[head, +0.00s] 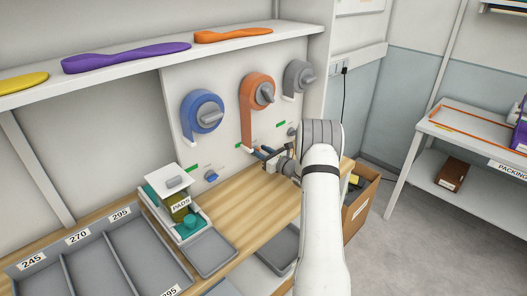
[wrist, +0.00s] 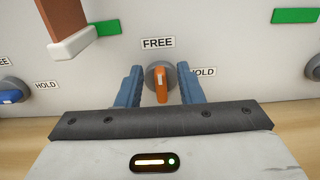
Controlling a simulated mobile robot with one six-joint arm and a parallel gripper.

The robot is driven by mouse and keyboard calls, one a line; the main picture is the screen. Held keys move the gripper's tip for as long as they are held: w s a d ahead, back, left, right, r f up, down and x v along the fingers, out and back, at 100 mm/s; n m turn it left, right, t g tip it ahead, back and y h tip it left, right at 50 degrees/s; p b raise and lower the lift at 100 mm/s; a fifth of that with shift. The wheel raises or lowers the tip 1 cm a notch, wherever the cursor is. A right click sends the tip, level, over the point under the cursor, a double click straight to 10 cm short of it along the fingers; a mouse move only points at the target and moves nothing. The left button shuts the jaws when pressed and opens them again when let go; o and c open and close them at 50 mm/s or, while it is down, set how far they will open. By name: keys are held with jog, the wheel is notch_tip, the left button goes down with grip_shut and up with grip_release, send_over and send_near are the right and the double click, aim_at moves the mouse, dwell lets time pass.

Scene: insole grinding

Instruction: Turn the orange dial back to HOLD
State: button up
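The orange dial (wrist: 160,86) is in the middle of the wrist view, on a grey round base on the white panel. Its handle points down, slightly off vertical, with a FREE label (wrist: 157,43) above it and a HOLD label (wrist: 204,72) to its right, partly hidden by a finger. My gripper (wrist: 160,92) is open, its blue fingers on either side of the dial with gaps to both. In the head view my gripper (head: 268,153) is at the panel below the orange wheel (head: 257,92), and the arm hides the dial.
A blue dial (wrist: 10,94) is to the left and a grey dial (wrist: 314,68) to the right. An orange guard (wrist: 66,18) hangs above left.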

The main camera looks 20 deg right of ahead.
jog(key=shift+d, duration=0.1)
grip_shut()
jog(key=shift+m+b, duration=0.4)
jog(key=shift+d+f+m+b, duration=0.15)
jog(key=shift+m+b, duration=0.65)
jog(key=shift+m, duration=0.2)
jog(key=m+b, duration=0.1)
jog(key=m, duration=0.3)
jog(key=shift+w+d+m+b, duration=0.15)
jog(key=shift+d+m+b, duration=0.15)
jog(key=shift+d+b, duration=0.05)
jog(key=m, duration=0.5)
jog(key=shift+w+d+f, duration=0.1)
jog(key=shift+d+f, duration=0.2)
jog(key=shift+f, duration=0.05)
jog(key=shift+d+f+m, duration=0.1)
jog(key=shift+f+m, duration=0.1)
jog(key=shift+m, duration=1.2)
jog(key=shift+f+m, duration=0.2)
jog(key=shift+m, duration=1.2)
